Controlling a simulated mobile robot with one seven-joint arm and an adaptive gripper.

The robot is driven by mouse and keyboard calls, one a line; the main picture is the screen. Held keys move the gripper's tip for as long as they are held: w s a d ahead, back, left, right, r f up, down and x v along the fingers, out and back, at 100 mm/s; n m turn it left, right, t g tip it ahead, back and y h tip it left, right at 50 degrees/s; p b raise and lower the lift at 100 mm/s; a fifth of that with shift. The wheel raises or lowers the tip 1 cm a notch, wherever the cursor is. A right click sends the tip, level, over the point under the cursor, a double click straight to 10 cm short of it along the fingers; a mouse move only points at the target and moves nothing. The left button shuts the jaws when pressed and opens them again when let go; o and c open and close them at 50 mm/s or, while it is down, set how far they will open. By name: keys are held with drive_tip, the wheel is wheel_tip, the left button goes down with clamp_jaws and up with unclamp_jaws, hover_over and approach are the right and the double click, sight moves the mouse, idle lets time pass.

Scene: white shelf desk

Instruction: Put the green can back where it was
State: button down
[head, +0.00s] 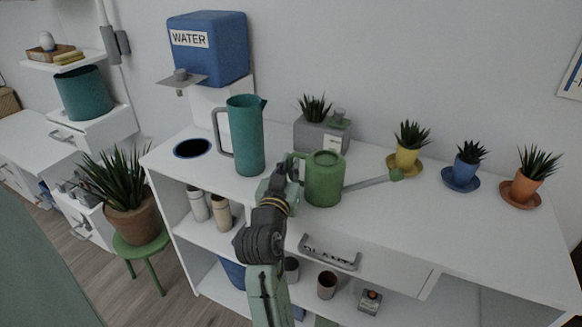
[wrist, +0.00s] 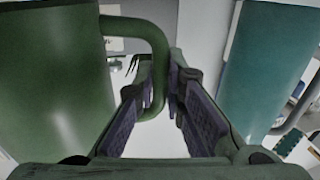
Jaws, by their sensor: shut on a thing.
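The green can (head: 325,180) is a watering can with a long spout to the right. It is upright at the middle of the white desk top; I cannot tell if its base touches the surface. My gripper (head: 286,171) is at its left side, shut on its handle. In the wrist view the green can's body (wrist: 55,75) fills the left, and its curved handle (wrist: 158,45) passes down between the fingers of my gripper (wrist: 160,85). Part of the handle is hidden by the fingers.
A teal pitcher (head: 246,135) stands close on the left, also in the wrist view (wrist: 265,70). Behind is a grey planter box (head: 308,135). Yellow (head: 407,158), blue (head: 466,172) and orange (head: 527,186) potted plants line the right back. The front right desk top is clear.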

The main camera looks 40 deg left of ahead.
drive_tip(key=c, duration=1.7)
unclamp_jaws()
drive_tip(key=shift+f, duration=0.1)
